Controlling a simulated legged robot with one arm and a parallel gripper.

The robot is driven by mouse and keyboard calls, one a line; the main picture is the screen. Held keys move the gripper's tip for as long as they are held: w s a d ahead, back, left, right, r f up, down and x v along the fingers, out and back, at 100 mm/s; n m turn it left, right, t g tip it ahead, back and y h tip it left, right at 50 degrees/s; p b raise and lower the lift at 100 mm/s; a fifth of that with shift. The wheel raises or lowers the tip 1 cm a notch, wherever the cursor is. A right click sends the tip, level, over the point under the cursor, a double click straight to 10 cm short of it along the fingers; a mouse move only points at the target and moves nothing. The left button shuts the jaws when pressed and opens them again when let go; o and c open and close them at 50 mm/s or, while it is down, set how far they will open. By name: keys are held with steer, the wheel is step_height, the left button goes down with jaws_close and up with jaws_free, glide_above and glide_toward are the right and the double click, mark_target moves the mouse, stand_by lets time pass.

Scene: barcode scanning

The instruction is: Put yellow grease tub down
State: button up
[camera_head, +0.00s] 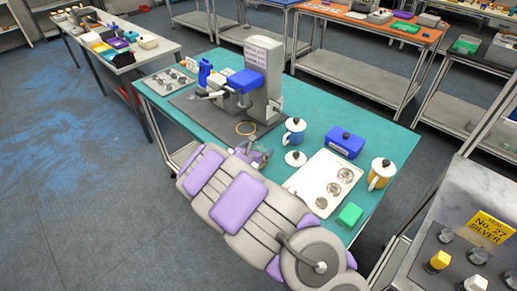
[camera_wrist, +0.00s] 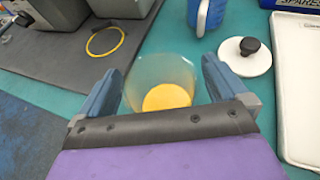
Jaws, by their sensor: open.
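The yellow grease tub (camera_wrist: 165,90) is a translucent cup with yellow at its bottom. In the wrist view it stands between the blue-grey fingers of my gripper (camera_wrist: 164,78), which are open on either side of it. Slim gaps seem to show beside the tub. It looks upright on the teal tabletop (camera_wrist: 180,38). In the head view my gripper (camera_head: 255,155) is at the table's near edge, and the tub is mostly hidden among the fingers and arm.
A dark mat (camera_head: 205,118) with a grey machine (camera_head: 262,85) and a yellow ring (camera_head: 246,128) lies beyond my gripper. To the right are a blue mug (camera_head: 294,134), a white lid (camera_head: 296,159), a white tray (camera_head: 315,170) and a blue box (camera_head: 345,142).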

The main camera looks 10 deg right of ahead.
steer(key=shift+w+a+p+v, duration=0.45)
steer(key=shift+p+v, duration=0.6)
steer(key=shift+v, duration=4.95)
steer(key=s+d+r+m+g+h, duration=0.2)
steer(key=s+d+r+m, duration=0.2)
steer(key=d+r+m, duration=0.3)
steer(key=s+d+r+m+g+h, duration=0.2)
steer(key=s+d+r+m+h, duration=0.15)
steer(key=d+r, duration=0.35)
steer(key=s+d+r+m+g+y, duration=0.15)
steer(key=s+d+m+g, duration=0.35)
steer(key=s+d+m, duration=0.55)
steer(key=s+a+f+m+g+y, duration=0.1)
steer(key=s+a+m+y, duration=0.3)
steer(key=s+a, duration=0.5)
steer(key=s+a+m+g+y, duration=0.3)
steer(key=s+a+y, duration=0.4)
steer(key=s, duration=0.9)
steer(key=shift+s+a+f+m, duration=0.35)
steer(key=shift+a+m, duration=0.45)
steer(key=shift+a, duration=0.3)
